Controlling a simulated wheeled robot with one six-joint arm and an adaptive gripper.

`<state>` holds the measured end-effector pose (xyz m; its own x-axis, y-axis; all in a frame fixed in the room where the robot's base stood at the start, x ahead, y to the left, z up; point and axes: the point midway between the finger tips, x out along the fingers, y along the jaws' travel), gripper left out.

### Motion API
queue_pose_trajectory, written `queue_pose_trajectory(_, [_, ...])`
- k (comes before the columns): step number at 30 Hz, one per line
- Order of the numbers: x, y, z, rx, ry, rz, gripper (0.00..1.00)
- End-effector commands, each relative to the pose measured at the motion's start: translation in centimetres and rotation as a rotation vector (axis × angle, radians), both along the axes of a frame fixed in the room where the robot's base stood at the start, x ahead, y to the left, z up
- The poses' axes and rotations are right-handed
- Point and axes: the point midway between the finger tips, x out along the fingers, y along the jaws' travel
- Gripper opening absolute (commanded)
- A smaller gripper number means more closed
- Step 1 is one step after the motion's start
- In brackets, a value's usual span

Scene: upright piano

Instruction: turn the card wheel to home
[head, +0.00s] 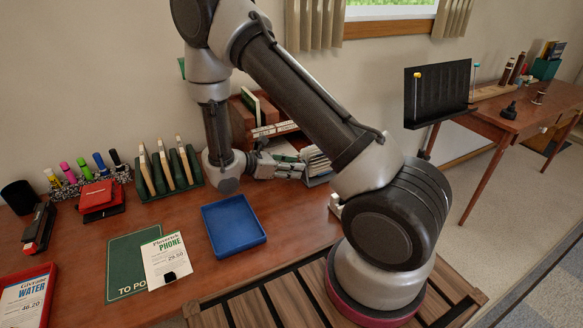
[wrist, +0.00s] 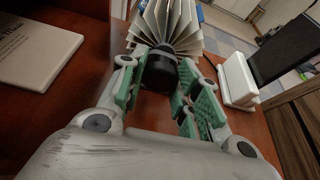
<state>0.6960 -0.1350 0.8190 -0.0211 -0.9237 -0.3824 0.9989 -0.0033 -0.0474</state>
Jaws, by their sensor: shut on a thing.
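The card wheel (head: 318,160) is a fan of white cards on the desk, partly hidden behind my arm in the head view. In the wrist view its fanned cards (wrist: 168,22) stand straight ahead, with the dark round knob (wrist: 160,70) on the near side. My gripper (wrist: 161,76) has its green-padded fingers on both sides of the knob and is shut on it. In the head view my gripper (head: 299,171) reaches in beside the wheel from the left. Any mark for home is not visible.
A blue tray (head: 233,228) lies on the desk left of my arm. A white block (wrist: 237,79) stands right of the wheel in the wrist view. A pale flat item (wrist: 36,50) lies left.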

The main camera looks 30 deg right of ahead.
Motion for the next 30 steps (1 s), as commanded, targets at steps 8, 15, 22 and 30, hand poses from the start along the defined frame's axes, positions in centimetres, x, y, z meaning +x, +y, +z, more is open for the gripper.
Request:
queue_pose_trajectory(8, [0.11, 0.02, -0.05, 0.000, 0.171, -0.002, 0.08])
queue_pose_trajectory(15, [0.18, 0.01, -0.07, 0.001, 0.360, -0.001, 0.08])
queue_pose_trajectory(22, [0.20, 0.01, -0.08, 0.002, 0.506, 0.000, 0.08])
queue_pose_trajectory(30, [0.21, 0.02, -0.08, 0.003, 0.600, 0.000, 0.08])
